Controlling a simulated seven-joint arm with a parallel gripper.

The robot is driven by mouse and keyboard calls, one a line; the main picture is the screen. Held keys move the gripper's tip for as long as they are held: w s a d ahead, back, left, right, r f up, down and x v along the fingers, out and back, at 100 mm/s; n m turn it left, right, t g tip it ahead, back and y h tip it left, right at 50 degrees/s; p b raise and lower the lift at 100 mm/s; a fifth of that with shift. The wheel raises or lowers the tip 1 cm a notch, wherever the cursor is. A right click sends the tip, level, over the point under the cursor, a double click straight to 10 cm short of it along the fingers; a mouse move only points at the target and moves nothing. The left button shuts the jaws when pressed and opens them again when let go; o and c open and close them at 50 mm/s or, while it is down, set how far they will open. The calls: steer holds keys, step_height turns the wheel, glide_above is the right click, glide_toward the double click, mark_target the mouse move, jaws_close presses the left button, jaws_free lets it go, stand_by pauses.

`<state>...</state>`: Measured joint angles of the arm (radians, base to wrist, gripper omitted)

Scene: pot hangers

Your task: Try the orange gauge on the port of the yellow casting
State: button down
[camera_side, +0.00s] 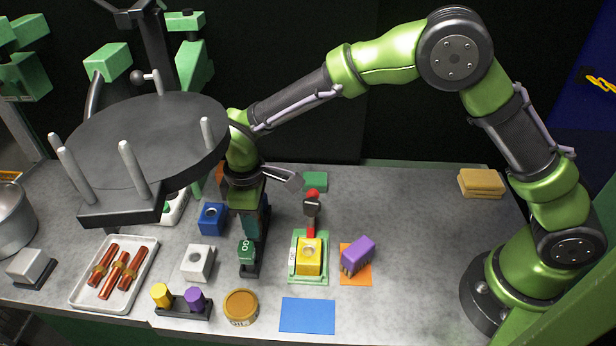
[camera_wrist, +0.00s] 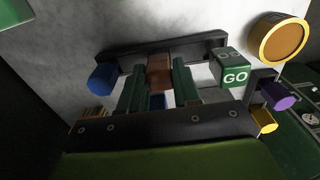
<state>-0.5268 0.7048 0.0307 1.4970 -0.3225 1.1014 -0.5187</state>
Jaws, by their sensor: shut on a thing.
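The orange gauge (camera_wrist: 160,68), brownish in this light, is between the fingers of my gripper (camera_wrist: 160,84) in the wrist view. My gripper is shut on it, at the middle of a black rack (camera_wrist: 125,49). I cannot tell whether the gauge is still seated in the rack. In the side view my gripper (camera_side: 257,228) is low over the rack and hides the gauge. The yellow casting (camera_side: 309,258), with a round port on top, sits on a green tray (camera_side: 296,277) to the right of my gripper.
A green GO block (camera_side: 247,252) is at the rack's near end. Blue (camera_side: 212,217) and white (camera_side: 197,262) castings stand to the left. A round tin (camera_side: 240,306) stands in front. The right side of the bench is mostly clear.

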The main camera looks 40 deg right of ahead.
steer(key=shift+r, duration=0.85)
stand_by(0.7)
steer(key=shift+r, duration=2.65)
steer(key=shift+r, duration=0.1)
steer(key=shift+r, duration=0.4)
steer(key=s+d+r+n, duration=0.3)
steer(key=s+d+n, duration=0.1)
steer(key=s+n, duration=0.7)
steer(key=shift+s+r+n, duration=0.15)
steer(key=shift+r+n, duration=0.05)
steer(key=shift+n, duration=0.3)
steer(key=shift+d+f, duration=0.1)
steer(key=shift+f, duration=2.8)
